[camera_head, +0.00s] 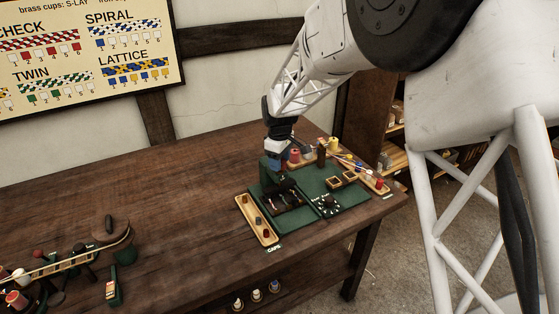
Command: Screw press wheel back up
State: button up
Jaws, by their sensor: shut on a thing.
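A dark green press (267,180) stands at the back left of a green board on the table. My gripper (274,157) reaches down from above and sits right at the top of the press. It appears shut on the press wheel there. The gripper covers the wheel, so its shape, turn and height cannot be made out. Dark parts lie in front of the press on the green board, too small to tell apart.
A wooden tray (257,220) with several caps lies left of the green board (352,197). A dark dial (328,204) and small wooden frames (342,180) are to the right. Coloured spools (334,143) stand behind. The table's (150,185) middle is bare; another device (122,243) stands front left.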

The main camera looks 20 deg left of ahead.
jog(key=shift+n, duration=1.3)
jog(key=o, duration=0.9)
jog(key=shift+o, duration=0.2)
jog(key=shift+r, duration=3.9)
